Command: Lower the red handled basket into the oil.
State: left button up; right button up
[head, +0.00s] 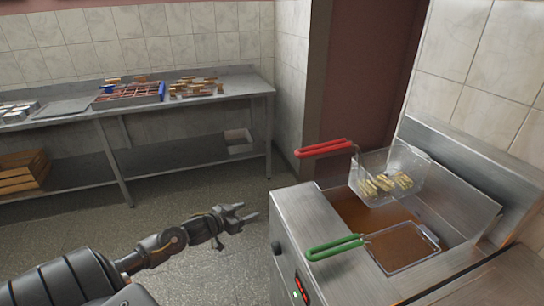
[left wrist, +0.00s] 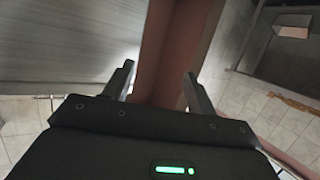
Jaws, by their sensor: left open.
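The red handled basket (head: 377,172) is a wire basket with several pale food pieces in it. It sits raised above the brown oil (head: 345,207) at the back of the fryer (head: 295,230). Its red handle (head: 325,148) sticks out to the left past the fryer's edge. My left gripper (head: 246,214) is open and empty, in the air left of the fryer, below and to the left of the red handle. In the left wrist view the two fingers (left wrist: 158,85) are apart with nothing between them. My right gripper does not show in either view.
A second basket with a green handle (head: 335,247) sits low in the front oil well. A steel table (head: 200,104) with trays and food stands along the back wall. The floor between table and fryer is clear.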

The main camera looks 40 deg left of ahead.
pick_arm(q)
jog(key=s+d+r+m+h+p, duration=0.1)
jog(key=d+r+m+h, duration=0.3)
jog(key=r, duration=0.6)
jog(key=s+d+r+h, duration=0.1)
jog(key=d+r+h, duration=0.1)
jog(key=d+r, duration=0.6)
jog(key=s+d+r+m+h+p, duration=0.1)
jog(key=s+d+r+m+h, duration=0.15)
jog(key=r, duration=0.85)
jog(key=p+x, duration=0.3)
jog(key=x, duration=0.8)
jog(key=shift+w+a+r+n+p, duration=0.2)
jog(key=shift+w+n+p, duration=0.15)
jog(key=shift+w, duration=0.2)
jog(key=shift+c, duration=0.5)
grip_shut()
notch_tip(320, 180, up, 5)
jog(key=p, duration=0.5)
